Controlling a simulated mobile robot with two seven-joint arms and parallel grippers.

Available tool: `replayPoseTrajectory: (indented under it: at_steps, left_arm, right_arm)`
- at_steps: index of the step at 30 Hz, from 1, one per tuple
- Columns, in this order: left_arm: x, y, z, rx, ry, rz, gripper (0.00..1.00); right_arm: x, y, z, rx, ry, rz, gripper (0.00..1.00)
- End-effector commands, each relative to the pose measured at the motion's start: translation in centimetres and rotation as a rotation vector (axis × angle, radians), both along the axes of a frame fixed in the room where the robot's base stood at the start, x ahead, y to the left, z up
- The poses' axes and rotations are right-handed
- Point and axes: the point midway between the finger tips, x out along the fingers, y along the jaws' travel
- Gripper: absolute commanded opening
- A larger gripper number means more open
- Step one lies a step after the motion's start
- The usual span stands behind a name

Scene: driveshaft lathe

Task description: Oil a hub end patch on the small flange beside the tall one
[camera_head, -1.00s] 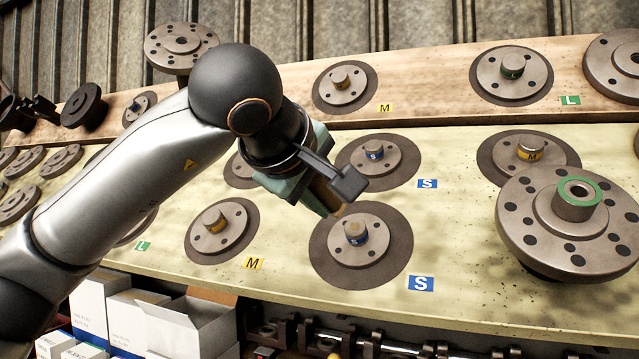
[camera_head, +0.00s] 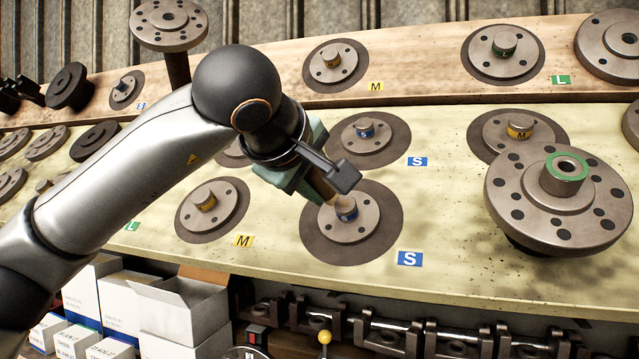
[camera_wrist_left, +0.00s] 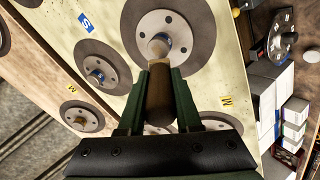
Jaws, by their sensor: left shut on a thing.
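My left gripper (camera_head: 322,183) is shut on a brown-handled brush, which also shows in the left wrist view (camera_wrist_left: 158,103). The brush's pale tip is over the hub of a small grey flange (camera_head: 341,228) with a blue band and an S label; I cannot tell whether it touches. That flange also shows in the left wrist view (camera_wrist_left: 185,25). Another small blue-banded S flange (camera_head: 362,140) sits behind it. A large flange with a raised, green-ringed hub (camera_head: 530,196) stands to the right. A flange on a tall post (camera_head: 168,22) stands at back left. My right gripper is not in view.
Yellow-banded M flanges lie left (camera_head: 207,210) and right (camera_head: 500,137) on the pale board. A wooden shelf (camera_head: 420,75) with more flanges runs behind. White boxes (camera_head: 185,308) and dark metal fixtures (camera_head: 390,332) are below the front edge.

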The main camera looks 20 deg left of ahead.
Motion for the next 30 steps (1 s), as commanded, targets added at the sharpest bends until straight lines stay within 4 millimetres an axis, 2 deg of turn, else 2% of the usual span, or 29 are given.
replayPoseTrajectory:
  at_steps: [30]
  left_arm:
    - [1.0, -0.4, -1.0, 0.001, -0.001, -0.001, 0.00]
  right_arm:
    - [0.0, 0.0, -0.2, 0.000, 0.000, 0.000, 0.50]
